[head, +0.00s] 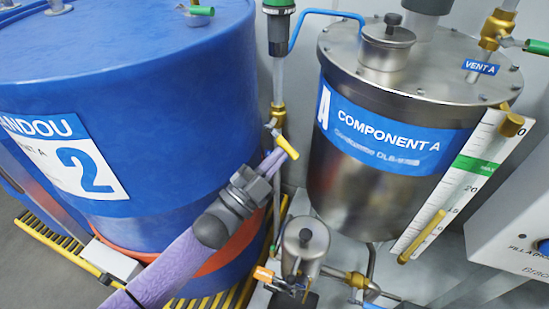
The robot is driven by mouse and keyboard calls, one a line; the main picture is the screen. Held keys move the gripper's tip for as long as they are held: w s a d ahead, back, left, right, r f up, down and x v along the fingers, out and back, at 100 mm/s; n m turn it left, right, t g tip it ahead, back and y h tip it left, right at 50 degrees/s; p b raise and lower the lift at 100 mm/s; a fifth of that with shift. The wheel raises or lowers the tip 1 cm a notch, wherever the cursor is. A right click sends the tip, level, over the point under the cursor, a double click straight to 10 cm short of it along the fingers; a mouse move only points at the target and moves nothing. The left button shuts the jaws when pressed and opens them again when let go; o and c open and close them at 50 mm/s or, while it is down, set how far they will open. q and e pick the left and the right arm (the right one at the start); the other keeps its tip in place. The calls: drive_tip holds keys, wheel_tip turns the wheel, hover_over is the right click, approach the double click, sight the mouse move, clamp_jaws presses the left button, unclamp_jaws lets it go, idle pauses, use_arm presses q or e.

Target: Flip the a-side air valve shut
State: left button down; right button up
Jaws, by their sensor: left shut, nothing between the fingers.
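A small valve with a yellow lever (286,144) sits on the thin vertical line between the blue drum and the steel Component A tank (375,190). Its lever slants down to the right. I take it for the a-side air valve, though no label on it is readable. My left gripper (273,160) is shut and empty, its fingertips just below and left of the lever. The fingers cover part of the line; I cannot tell whether they touch the lever. My right gripper is not in view.
The large blue drum (150,60) fills the left side, close to my left arm. A small steel pot (305,240) and an orange-handled valve (264,273) stand below. A white gauge board (450,185) and a grey cabinet (515,215) are at right.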

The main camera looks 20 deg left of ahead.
use_arm(q)
drive_tip(key=shift+d+n+y, duration=0.15)
drive_tip(key=shift+n+y, duration=0.15)
drive_tip(key=shift+n, duration=0.2)
drive_tip(key=shift+r+t, duration=0.1)
drive_tip(key=shift+t, duration=0.2)
drive_tip(key=n+t+y, duration=0.1)
drive_tip(key=n+y, duration=0.1)
drive_tip(key=n, duration=0.2)
drive_tip(key=d+r+n+t+y+p, duration=0.1)
drive_tip(key=n+y, duration=0.2)
drive_tip(key=n, duration=0.1)
drive_tip(key=d+r+n+t+y, duration=0.1)
drive_tip(key=n+y, duration=0.1)
drive_tip(key=n, duration=0.1)
drive_tip(key=shift+r+n+t+y, duration=0.1)
drive_tip(key=shift+n+t+y, duration=0.2)
drive_tip(key=shift+n+t, duration=0.1)
drive_tip(key=shift+s, duration=0.1)
drive_tip(key=p+v, duration=0.1)
drive_tip(key=v, duration=0.8)
drive_tip(key=shift+s+f, duration=0.2)
drive_tip(key=shift+s, duration=0.2)
